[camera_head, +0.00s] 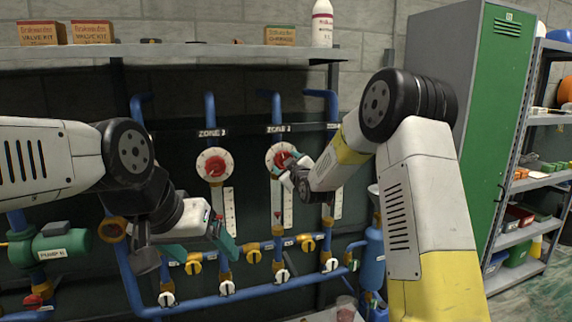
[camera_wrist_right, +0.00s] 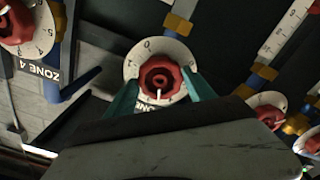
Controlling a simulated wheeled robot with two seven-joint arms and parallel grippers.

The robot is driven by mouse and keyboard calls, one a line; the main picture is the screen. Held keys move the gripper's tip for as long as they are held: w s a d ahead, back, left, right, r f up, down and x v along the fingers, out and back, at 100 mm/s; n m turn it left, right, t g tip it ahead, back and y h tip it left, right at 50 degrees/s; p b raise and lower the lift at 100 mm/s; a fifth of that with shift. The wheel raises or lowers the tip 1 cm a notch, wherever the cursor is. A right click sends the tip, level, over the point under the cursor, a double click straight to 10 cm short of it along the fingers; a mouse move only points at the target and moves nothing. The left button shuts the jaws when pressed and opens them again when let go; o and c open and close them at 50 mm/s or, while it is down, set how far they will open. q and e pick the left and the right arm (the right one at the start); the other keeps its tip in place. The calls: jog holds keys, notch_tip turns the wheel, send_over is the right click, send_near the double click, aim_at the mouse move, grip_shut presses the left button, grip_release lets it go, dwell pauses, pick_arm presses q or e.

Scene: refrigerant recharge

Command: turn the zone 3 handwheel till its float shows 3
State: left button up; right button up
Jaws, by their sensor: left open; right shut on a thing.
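The zone 3 handwheel is a red knob (camera_wrist_right: 160,74) on a white numbered dial (camera_wrist_right: 148,47), with a white mark on its rim. My right gripper (camera_wrist_right: 160,90) has its green fingers shut on the knob, one on each side. In the head view the same handwheel (camera_head: 277,156) is partly covered by my right gripper (camera_head: 288,163). Its white float scale (camera_head: 287,208) hangs below; the float's reading is too small to tell. My left gripper (camera_head: 200,247) is open and empty, in front of the lower pipes at left.
Another red handwheel (camera_head: 212,165) stands to the left. The zone 4 handwheel (camera_wrist_right: 22,25) shows in the wrist view. Blue pipes (camera_head: 235,293) with yellow valves (camera_head: 254,256) run below. A shelf (camera_head: 170,54) crosses above; a green cabinet (camera_head: 490,110) stands right.

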jog(key=n, duration=0.3)
jog(key=shift+r, duration=0.1)
jog(key=shift+n, duration=1.1)
jog(key=o, duration=1.5)
jog(key=shift+n, duration=0.4)
jog(key=shift+c, duration=0.2)
jog(key=shift+s, duration=0.1)
jog(key=v, duration=0.7)
